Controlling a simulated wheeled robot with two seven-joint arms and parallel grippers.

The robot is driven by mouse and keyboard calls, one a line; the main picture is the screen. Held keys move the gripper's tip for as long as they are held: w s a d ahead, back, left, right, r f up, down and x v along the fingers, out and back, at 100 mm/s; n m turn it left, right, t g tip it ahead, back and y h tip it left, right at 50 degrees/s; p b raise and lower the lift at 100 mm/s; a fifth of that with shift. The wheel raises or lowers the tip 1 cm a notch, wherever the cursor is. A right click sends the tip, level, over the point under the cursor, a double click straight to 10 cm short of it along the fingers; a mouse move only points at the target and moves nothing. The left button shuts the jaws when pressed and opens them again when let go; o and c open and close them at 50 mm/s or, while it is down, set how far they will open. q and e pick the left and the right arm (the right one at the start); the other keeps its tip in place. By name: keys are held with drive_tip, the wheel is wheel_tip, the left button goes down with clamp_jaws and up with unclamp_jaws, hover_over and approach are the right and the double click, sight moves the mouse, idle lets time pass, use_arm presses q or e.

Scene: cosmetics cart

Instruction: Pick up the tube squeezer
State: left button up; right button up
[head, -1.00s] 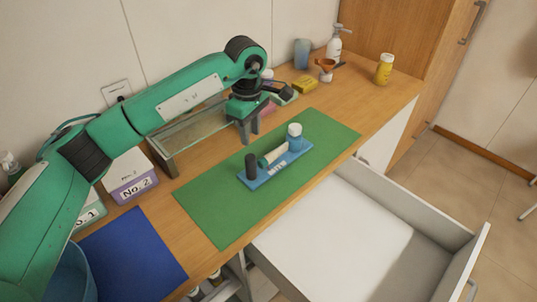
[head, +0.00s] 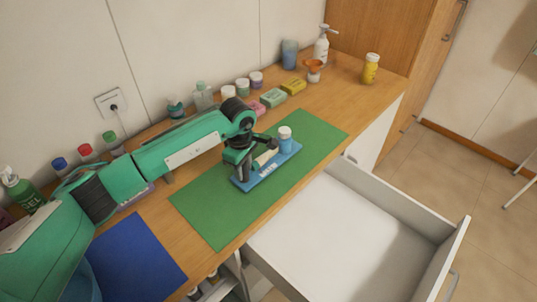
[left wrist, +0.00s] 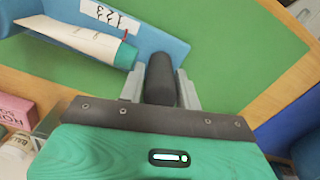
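A blue tray (head: 268,171) with a white number label lies on the green mat (head: 214,213). A black upright cylinder, perhaps the tube squeezer, stands at its near end; in the left wrist view the cylinder (left wrist: 160,80) is between my fingers. A white tube (left wrist: 78,41) with a green end lies on the tray beside it. A blue jar with a white lid (head: 285,140) stands at the tray's far end. My left gripper (left wrist: 160,90) points down with one finger on each side of the cylinder; I cannot tell whether they press on it. My right gripper is not in view.
An open white drawer (head: 330,225) juts out below the counter's front edge. A blue mat (head: 132,260) lies at the near left. Bottles, jars and boxes, including a yellow bottle (head: 371,69) and a green box (head: 273,98), line the back. The right part of the green mat is clear.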

use_arm(q)
drive_tip(key=shift+f, duration=0.65)
clamp_jaws()
drive_tip(key=shift+r, duration=0.1)
drive_tip(key=shift+r, duration=0.2)
wheel_tip(320, 180, up, 20)
drive_tip(key=b, duration=0.5)
drive_tip(key=shift+f, duration=0.2)
